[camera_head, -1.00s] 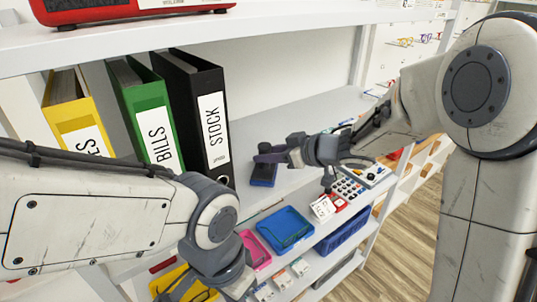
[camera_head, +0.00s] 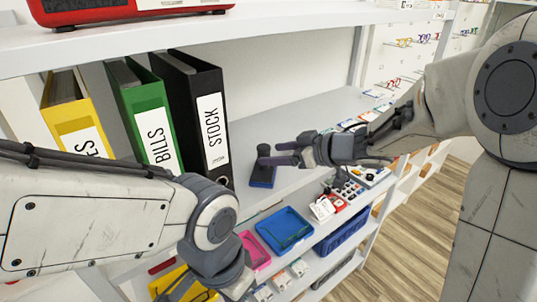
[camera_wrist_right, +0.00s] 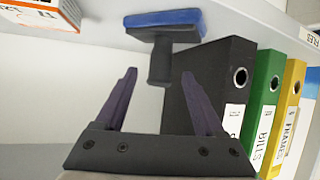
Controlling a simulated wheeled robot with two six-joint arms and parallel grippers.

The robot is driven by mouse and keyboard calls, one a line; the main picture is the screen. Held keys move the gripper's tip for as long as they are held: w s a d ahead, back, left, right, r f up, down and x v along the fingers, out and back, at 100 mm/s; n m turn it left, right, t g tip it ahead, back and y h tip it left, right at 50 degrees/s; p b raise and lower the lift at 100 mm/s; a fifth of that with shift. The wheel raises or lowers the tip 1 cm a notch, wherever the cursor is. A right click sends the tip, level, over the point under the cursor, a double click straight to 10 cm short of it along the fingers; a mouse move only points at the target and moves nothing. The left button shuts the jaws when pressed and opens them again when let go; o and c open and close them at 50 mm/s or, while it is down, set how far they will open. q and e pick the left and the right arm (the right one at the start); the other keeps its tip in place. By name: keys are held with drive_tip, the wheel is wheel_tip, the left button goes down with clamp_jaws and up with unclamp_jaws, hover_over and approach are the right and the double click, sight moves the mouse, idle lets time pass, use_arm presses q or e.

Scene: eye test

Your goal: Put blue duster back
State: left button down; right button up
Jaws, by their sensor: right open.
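The blue duster (camera_head: 262,176) rests on the grey shelf, blue side down, with its dark handle up. In the right wrist view, which is upside down, the duster (camera_wrist_right: 165,22) shows at the top. My right gripper (camera_head: 277,155) is open and empty, just right of the handle. In the wrist view the handle lies between the lines of the two fingers (camera_wrist_right: 159,74), at or just beyond their tips; I cannot tell whether they touch. My left arm comes in from the left; its fingers are out of view.
Black (camera_head: 196,115), green (camera_head: 147,115) and yellow (camera_head: 80,115) binders stand left of the duster. An upper shelf (camera_head: 290,28) runs above. The shelf behind the duster is clear.

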drive_tip(key=v, duration=0.9)
drive_tip(key=s+a+f+m+g+h, duration=0.2)
drive_tip(key=s+f+g+h, duration=0.3)
drive_tip(key=s, duration=0.8)
drive_tip(key=s+a+f+m+g+h, duration=0.1)
drive_tip(key=s+a+f+g+h, duration=0.2)
drive_tip(key=s+f, duration=0.7)
drive_tip(key=shift+m+h, duration=0.3)
drive_tip(key=shift+h, duration=0.2)
drive_tip(key=f+b, duration=0.1)
drive_tip(key=b, duration=0.1)
drive_tip(key=s+f+b, duration=0.1)
drive_tip(key=b, duration=0.1)
drive_tip(key=s+f+b, duration=0.1)
drive_tip(key=b, duration=0.1)
drive_tip(key=shift+d+f, duration=0.3)
drive_tip(key=shift+d, duration=0.05)
